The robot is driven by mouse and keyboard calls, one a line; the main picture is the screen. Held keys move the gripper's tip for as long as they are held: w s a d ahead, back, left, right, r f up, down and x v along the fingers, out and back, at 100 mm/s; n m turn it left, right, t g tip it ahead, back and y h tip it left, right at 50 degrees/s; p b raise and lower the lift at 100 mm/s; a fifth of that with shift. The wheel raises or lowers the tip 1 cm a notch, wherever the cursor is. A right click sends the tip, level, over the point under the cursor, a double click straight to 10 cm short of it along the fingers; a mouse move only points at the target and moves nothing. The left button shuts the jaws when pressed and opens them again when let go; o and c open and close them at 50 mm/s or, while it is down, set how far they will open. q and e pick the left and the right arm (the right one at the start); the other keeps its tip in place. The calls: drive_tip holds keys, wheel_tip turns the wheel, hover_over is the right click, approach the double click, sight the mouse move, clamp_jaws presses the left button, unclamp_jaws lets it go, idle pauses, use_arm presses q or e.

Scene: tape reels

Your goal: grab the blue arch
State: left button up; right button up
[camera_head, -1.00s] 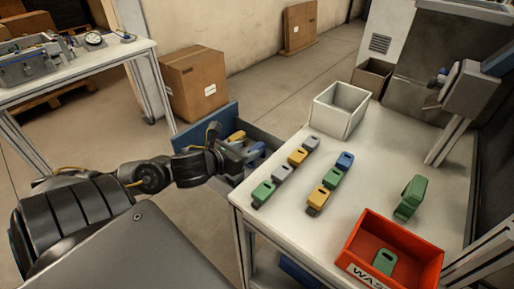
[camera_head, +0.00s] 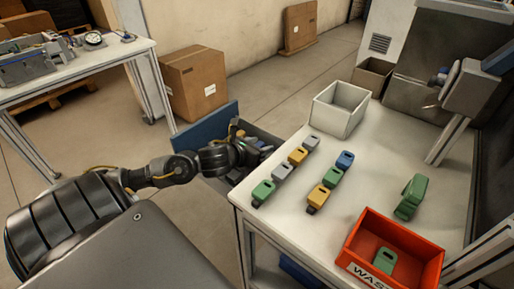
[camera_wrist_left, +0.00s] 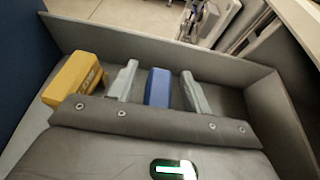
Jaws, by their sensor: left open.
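In the left wrist view a blue arch (camera_wrist_left: 158,87) lies in the open drawer, between the two pale grey fingers of my left gripper (camera_wrist_left: 158,68). The fingers are spread, with visible gaps on both sides of the arch. The gripper's dark housing hides the near end of the arch. In the head view my left gripper (camera_head: 246,154) reaches down into the drawer (camera_head: 205,124), and my arm hides much of the contents. Another blue arch (camera_head: 345,160) lies on the white table. My right gripper is not in view.
A yellow arch (camera_wrist_left: 75,80) lies left of the gripper in the drawer. Drawer walls stand close around the hand. The table (camera_head: 385,150) holds several arches, a white bin (camera_head: 340,108) and a red bin (camera_head: 350,248). A cardboard box (camera_head: 195,83) stands behind.

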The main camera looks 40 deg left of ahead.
sight(259, 144)
use_arm(q)
drive_tip(key=c, duration=1.1)
drive_tip(key=shift+o, duration=0.2)
drive_tip(key=shift+r, duration=0.15)
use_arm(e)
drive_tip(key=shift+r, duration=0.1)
